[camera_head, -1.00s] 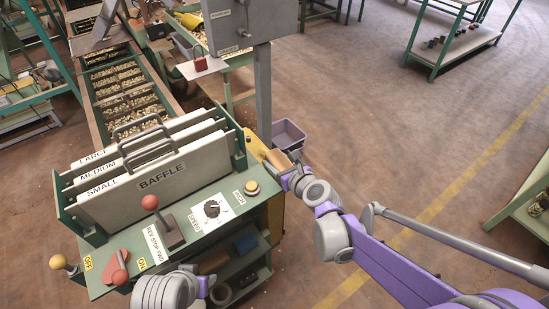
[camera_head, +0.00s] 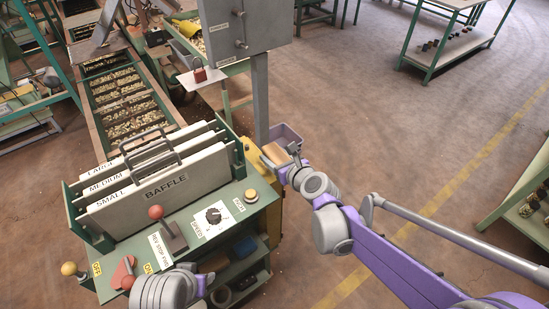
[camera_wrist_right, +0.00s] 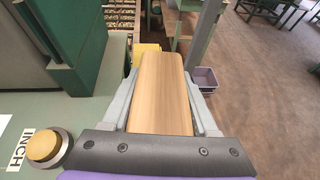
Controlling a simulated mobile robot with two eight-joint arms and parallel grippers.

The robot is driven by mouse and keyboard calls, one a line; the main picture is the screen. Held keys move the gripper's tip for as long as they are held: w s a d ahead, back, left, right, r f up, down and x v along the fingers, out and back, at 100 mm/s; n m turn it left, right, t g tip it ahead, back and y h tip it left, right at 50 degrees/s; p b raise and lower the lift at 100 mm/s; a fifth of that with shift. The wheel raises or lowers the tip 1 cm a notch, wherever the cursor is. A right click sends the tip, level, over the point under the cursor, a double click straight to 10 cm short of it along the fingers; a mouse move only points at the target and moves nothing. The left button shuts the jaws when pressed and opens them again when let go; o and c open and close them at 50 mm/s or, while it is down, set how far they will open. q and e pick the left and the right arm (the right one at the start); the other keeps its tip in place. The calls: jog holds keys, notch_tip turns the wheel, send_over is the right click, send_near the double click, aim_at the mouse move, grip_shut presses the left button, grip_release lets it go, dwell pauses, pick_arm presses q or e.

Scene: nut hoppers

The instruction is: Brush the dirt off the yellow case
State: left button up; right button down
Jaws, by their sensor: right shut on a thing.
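My right gripper (camera_head: 283,160) is shut on a tan wooden block (camera_head: 275,153), seemingly the brush's handle. In the right wrist view the block (camera_wrist_right: 163,90) fills the space between the two grey fingers; any bristles are hidden below it. The yellow case (camera_head: 248,149) stands at the right side of the green console, partly hidden by the block and my gripper. A small piece of yellow (camera_wrist_right: 147,47) shows beyond the block in the right wrist view. I cannot tell whether brush and case touch; no dirt is discernible. My left gripper (camera_head: 207,280) is low, in front of the console, its fingers unclear.
The green console (camera_head: 222,235) carries baffle plates (camera_head: 160,185), levers and a speed dial (camera_head: 213,216). A grey post (camera_head: 261,100) with a control box stands just behind my right gripper. A grey-purple bin (camera_head: 287,134) sits beyond it.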

aim_at(270, 146)
jog(key=shift+r+p, duration=1)
jog(key=shift+r, duration=0.5)
jog(key=shift+f, duration=0.15)
jog(key=shift+w+a+f+t+b, duration=0.15)
jog(key=shift+w+f+t+b, duration=0.1)
jog(key=shift+f+b, duration=0.2)
jog(key=shift+w+a+f+t+b, duration=0.1)
jog(key=shift+w+f+t+b, duration=0.1)
jog(key=shift+f+b, duration=0.25)
jog(key=shift+w+a+f+y+b, duration=0.2)
jog(key=shift+w+f+y+b, duration=0.15)
jog(key=shift+f, duration=0.15)
jog(key=shift+t, duration=0.25)
